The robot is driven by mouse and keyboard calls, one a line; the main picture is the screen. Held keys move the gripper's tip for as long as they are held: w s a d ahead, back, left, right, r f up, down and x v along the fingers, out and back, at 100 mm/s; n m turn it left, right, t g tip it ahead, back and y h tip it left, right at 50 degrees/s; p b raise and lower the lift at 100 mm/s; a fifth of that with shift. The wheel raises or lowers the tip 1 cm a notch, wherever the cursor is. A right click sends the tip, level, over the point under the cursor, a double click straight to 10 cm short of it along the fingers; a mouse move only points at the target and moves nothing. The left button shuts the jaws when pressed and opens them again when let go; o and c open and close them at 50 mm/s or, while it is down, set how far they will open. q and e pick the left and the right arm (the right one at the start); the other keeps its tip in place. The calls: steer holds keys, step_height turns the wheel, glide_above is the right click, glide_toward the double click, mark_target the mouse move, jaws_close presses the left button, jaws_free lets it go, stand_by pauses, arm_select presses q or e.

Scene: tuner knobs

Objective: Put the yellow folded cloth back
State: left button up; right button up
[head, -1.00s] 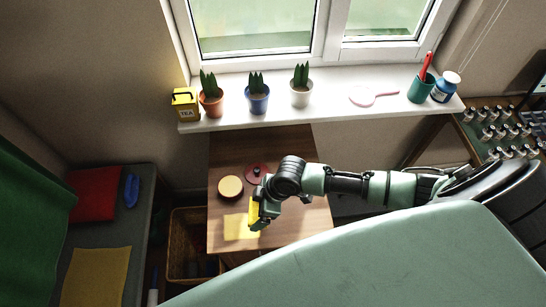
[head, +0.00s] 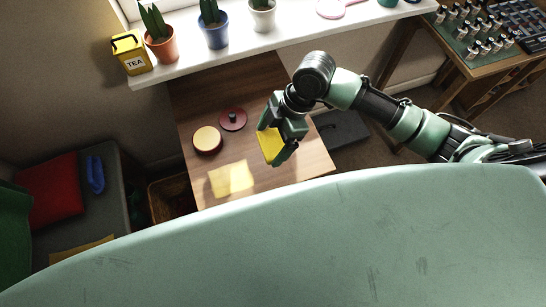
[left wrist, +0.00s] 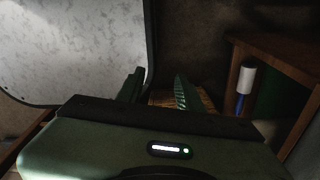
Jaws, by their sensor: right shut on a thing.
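My right gripper (head: 275,137) is shut on the yellow folded cloth (head: 270,147). It holds the cloth tilted over the right part of the wooden table (head: 245,85). A flat pale yellow square (head: 232,179) shows on the table to the left of the cloth, apart from it in the picture. I cannot tell whether it is a mat, a marking or another cloth. My left gripper (left wrist: 158,88) shows only in the left wrist view, its two fingers apart and nothing between them.
A round cream-topped tin (head: 207,139) and a dark red lid (head: 232,119) lie on the table. Potted plants (head: 213,27) and a yellow tea tin (head: 130,53) stand on the windowsill. A wicker basket (head: 171,197) is left of the table. A bench with a red cushion (head: 50,189) is farther left.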

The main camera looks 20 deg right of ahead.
glide_above(267, 166)
steer(key=d, duration=0.1)
steer(key=f, duration=0.7)
steer(key=shift+d+f, duration=0.2)
steer(key=shift+f, duration=0.85)
step_height(267, 166, down, 3)
steer(key=shift+f, duration=0.15)
arm_select(q)
steer(key=shift+w+a+r, duration=0.15)
steer(key=shift+w+a, duration=0.1)
steer(key=shift+w, duration=0.4)
arm_select(e)
steer(key=o, duration=0.8)
steer(key=shift+f, duration=0.15)
steer(key=shift+c, duration=0.2)
arm_select(q)
steer(key=shift+s, duration=0.15)
arm_select(e)
steer(key=shift+o, duration=0.7)
steer(key=shift+r, duration=0.2)
arm_select(q)
steer(key=shift+f, duration=0.2)
arm_select(e)
steer(key=v, duration=1.2)
